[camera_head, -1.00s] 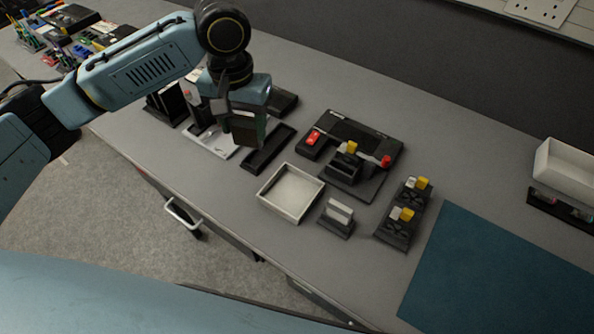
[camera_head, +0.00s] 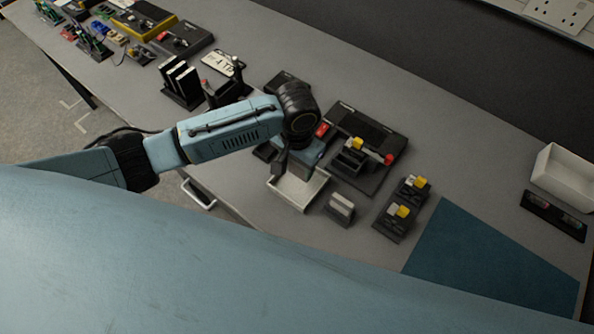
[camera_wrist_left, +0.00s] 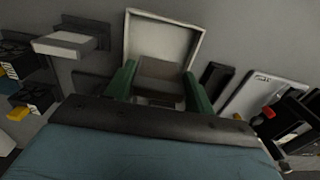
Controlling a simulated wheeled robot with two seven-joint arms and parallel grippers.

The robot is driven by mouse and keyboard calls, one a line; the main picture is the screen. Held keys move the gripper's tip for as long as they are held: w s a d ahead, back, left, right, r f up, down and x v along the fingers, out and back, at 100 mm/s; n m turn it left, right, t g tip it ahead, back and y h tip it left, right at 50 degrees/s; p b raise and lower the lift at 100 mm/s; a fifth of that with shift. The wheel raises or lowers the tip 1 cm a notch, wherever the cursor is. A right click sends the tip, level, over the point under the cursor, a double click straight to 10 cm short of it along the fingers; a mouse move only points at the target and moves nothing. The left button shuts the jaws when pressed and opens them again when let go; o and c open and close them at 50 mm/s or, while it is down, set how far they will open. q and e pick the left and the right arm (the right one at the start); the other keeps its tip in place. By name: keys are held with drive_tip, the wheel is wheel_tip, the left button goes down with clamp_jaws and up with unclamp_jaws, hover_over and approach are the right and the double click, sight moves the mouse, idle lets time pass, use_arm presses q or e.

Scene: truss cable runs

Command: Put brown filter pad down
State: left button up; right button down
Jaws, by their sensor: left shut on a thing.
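The brown filter pad (camera_wrist_left: 160,72) is between the two green fingers of my left gripper (camera_wrist_left: 160,88) in the left wrist view, and the gripper is shut on it. In the head view the left gripper (camera_head: 288,172) points down over the white square tray (camera_head: 304,198), hiding its back part and the pad. In the wrist view the pad overlaps the open tray, whose rim (camera_wrist_left: 165,15) shows beyond it. I cannot tell whether the pad touches the tray floor. My right gripper is not in view.
A dark fixture (camera_head: 377,135) with red and yellow parts stands behind the tray. A black holder with a pale block (camera_head: 341,205) stands to its right, then black units with yellow tabs (camera_head: 403,211). A blue mat (camera_head: 490,270) lies clear at the right.

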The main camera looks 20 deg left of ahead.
sight(297, 172)
use_arm(q)
wheel_tip(297, 172, down, 3)
drive_tip(key=shift+f, duration=0.45)
drive_tip(key=shift+f, duration=0.1)
drive_tip(key=shift+f, duration=0.15)
drive_tip(key=o, duration=1)
wheel_tip(297, 172, up, 13)
drive_tip(key=shift+f+p, duration=0.2)
drive_tip(key=shift+p, duration=0.3)
